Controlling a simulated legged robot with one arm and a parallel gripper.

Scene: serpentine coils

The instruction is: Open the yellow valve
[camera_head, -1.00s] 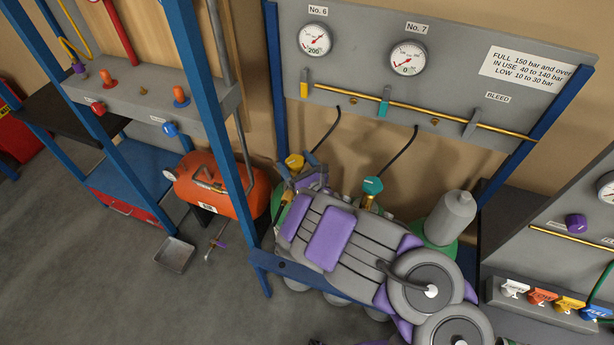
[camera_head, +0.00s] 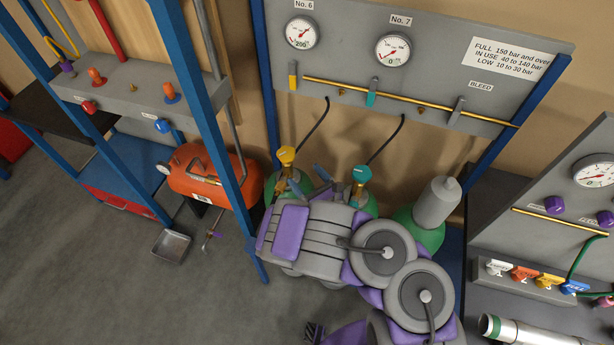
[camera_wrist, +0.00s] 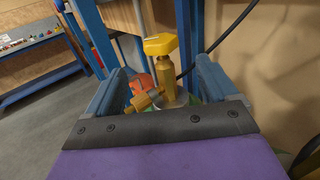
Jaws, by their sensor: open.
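The yellow valve (camera_head: 287,155) is a yellow knob on a brass stem atop a green cylinder under the No. 6 gauge. In the wrist view, the valve knob (camera_wrist: 160,44) stands upright, with a brass side outlet below it. My gripper (camera_head: 308,180) is at the lower right of the valve in the head view. In the wrist view, my gripper (camera_wrist: 160,68) is open, with one blue finger on each side of the stem. The knob appears above the fingertips. I see no contact, and the exact depth gap is unclear.
A teal-topped valve (camera_head: 362,174) stands close to the right of my gripper. A black hose (camera_head: 314,126) runs from the yellow valve up to the grey gauge panel (camera_head: 430,60). A blue post (camera_head: 205,100) and an orange tank (camera_head: 200,178) are on the left.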

